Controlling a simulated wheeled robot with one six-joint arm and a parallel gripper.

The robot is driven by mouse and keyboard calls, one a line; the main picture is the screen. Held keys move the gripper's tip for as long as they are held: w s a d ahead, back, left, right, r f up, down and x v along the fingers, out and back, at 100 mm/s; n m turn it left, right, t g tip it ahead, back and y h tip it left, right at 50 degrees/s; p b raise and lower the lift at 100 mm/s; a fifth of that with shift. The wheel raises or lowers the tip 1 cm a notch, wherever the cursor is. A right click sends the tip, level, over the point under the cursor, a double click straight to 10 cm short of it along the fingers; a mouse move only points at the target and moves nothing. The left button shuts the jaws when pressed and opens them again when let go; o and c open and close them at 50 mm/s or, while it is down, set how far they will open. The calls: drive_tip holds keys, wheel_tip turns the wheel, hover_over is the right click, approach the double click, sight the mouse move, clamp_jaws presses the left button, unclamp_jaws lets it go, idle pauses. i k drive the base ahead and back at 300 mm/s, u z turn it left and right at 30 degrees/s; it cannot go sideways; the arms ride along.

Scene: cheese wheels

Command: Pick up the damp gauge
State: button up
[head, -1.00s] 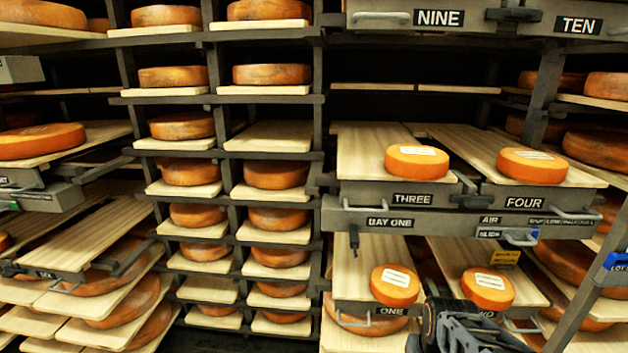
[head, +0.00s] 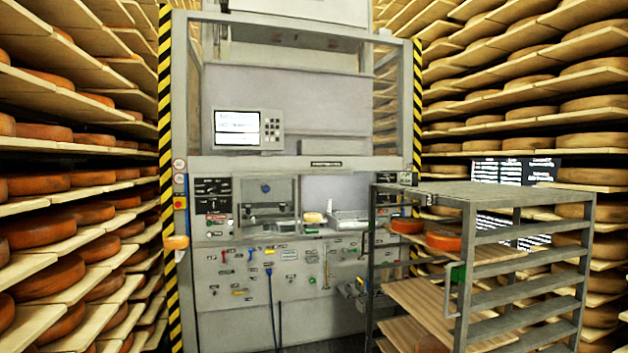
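I cannot make out which item is the damp gauge. A grey tool panel (head: 230,300) forms the lower front of a machine ahead, with several small tools and labels on it, too small to read. A blue-handled tool (head: 268,271) hangs there with a long dark shaft.
A grey wheeled rack (head: 525,251) with cheese wheels (head: 443,241) and wooden boards stands in front right of the machine. Cheese shelves (head: 75,206) line both sides. A screen (head: 237,127) is on the machine. Yellow-black striped posts (head: 166,120) edge it.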

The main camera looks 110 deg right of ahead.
sight(410, 179)
drive_tip(key=z, duration=3.8)
drive_tip(key=i, duration=2.5)
drive_tip(key=z, duration=0.35)
